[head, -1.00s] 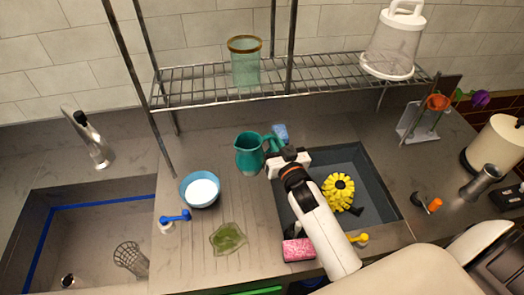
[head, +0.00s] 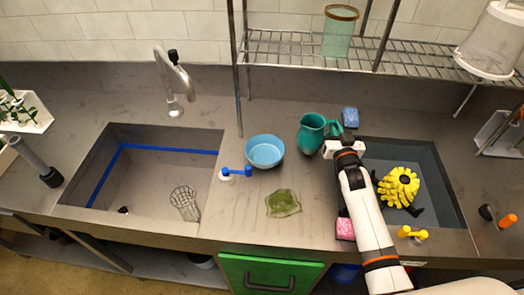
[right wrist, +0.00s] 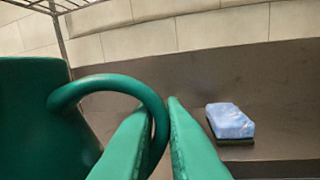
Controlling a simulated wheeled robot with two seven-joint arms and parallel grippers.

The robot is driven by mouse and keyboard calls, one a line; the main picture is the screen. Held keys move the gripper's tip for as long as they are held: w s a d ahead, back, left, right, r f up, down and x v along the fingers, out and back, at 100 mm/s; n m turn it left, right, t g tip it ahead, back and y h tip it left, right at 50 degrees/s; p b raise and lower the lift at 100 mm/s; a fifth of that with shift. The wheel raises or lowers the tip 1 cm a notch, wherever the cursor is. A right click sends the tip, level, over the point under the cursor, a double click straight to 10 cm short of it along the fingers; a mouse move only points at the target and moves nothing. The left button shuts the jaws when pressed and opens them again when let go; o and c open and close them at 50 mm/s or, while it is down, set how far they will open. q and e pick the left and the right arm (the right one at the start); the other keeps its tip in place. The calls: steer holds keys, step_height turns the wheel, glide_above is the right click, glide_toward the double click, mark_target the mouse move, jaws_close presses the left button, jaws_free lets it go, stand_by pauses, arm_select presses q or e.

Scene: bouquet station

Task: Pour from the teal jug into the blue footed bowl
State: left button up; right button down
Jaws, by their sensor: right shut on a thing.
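The teal jug (head: 311,133) is upright or nearly so at the counter's middle, with its handle toward the right. My right gripper (head: 335,144) is at the handle's side. In the right wrist view the green fingers (right wrist: 163,108) are shut on the curved jug handle (right wrist: 110,84), and the jug body (right wrist: 35,115) fills the left. I cannot tell whether the jug touches the counter. The blue bowl (head: 264,151) stands left of the jug, apart from it; its inside looks pale blue and its foot is hidden. My left gripper is not in view.
A blue sponge (head: 350,117) lies behind the jug; it also shows in the right wrist view (right wrist: 230,121). A wire shelf (head: 290,48) hangs behind. Sinks flank both sides.

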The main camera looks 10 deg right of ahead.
mark_target(329, 122)
steer(key=shift+r, duration=0.2)
steer(key=shift+a+r, duration=0.1)
steer(key=shift+a, duration=0.05)
steer(key=shift+a+r+n, duration=0.5)
steer(key=shift+r+n, duration=0.2)
steer(key=shift+n, duration=0.3)
steer(key=shift+s+a+r+n+t, duration=0.1)
steer(key=shift+a+r+n+t, duration=0.2)
steer(key=shift+a+r+n, duration=0.55)
steer(key=shift+a+r+n+b, duration=0.3)
steer(key=shift+a+n+b, duration=0.4)
steer(key=shift+n, duration=0.35)
steer(key=a+r+n, duration=0.2)
steer(key=shift+s+a+r+n+t, duration=0.2)
steer(key=shift+a+n+t, duration=0.1)
steer(key=shift+n, duration=0.1)
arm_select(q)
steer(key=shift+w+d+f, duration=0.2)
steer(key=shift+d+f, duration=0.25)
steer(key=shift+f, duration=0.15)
arm_select(e)
steer(key=shift+a+r+n+y, duration=0.2)
steer(key=shift+a+n+y, duration=0.1)
steer(key=shift+n, duration=0.35)
steer(key=shift+a+r+n+y, duration=0.2)
steer(key=shift+a+n+y, duration=0.1)
steer(key=shift+n, duration=0.35)
steer(key=shift+a+n, duration=0.1)
steer(key=shift+n, duration=0.2)
